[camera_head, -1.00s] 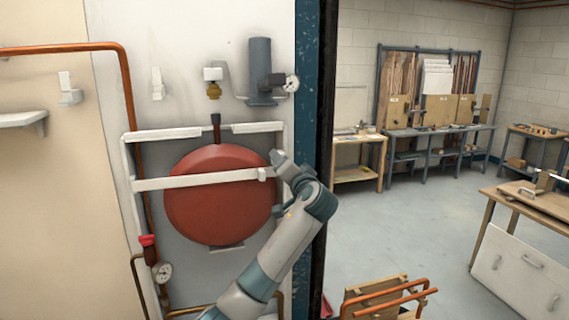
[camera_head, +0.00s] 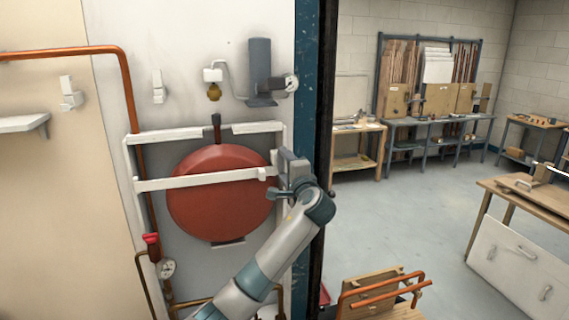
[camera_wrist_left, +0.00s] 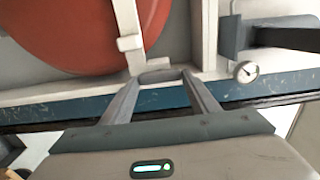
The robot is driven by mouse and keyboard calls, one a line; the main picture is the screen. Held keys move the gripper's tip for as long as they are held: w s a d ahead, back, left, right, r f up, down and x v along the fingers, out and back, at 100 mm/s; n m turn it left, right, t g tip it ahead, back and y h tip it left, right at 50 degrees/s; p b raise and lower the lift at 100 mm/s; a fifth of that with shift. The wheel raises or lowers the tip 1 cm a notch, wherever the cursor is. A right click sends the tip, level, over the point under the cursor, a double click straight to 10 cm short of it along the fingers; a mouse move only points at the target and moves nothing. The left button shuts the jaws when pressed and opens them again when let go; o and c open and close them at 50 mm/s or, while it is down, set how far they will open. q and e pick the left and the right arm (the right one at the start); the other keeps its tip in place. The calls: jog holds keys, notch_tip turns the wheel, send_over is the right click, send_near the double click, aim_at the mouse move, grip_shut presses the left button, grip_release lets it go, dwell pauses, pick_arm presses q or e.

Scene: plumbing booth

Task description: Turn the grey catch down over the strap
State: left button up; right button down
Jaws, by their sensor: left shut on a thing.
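The white strap (camera_head: 200,180) runs level across the front of the round red vessel (camera_head: 215,218). A small white clip (camera_head: 262,174) sits on the strap near its right end; it also shows in the wrist view (camera_wrist_left: 130,43). My left gripper (camera_head: 281,163) is at the strap's right end, against the frame's right side. In the left wrist view its two fingers (camera_wrist_left: 160,82) close on a short grey piece, the grey catch (camera_wrist_left: 160,74), beside the strap's end. The gripper mostly hides the catch in the head view. My right gripper is out of view.
A white frame (camera_head: 205,133) surrounds the vessel. A copper pipe (camera_head: 122,90) and a gauge (camera_head: 166,268) are on its left. A dark blue post (camera_head: 307,90) stands close right of the gripper.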

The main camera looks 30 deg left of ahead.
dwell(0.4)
pick_arm(q)
jog(key=o, duration=1)
jog(key=shift+d, duration=0.1)
jog(key=shift+o, duration=0.2)
jog(key=shift+s+d+f+b, duration=0.1)
jog(key=shift+s+d+b, duration=0.15)
jog(key=shift+d+b, duration=0.05)
jog(key=b+v, duration=0.7)
jog(key=v, duration=0.9)
jog(key=shift+s+d, duration=0.25)
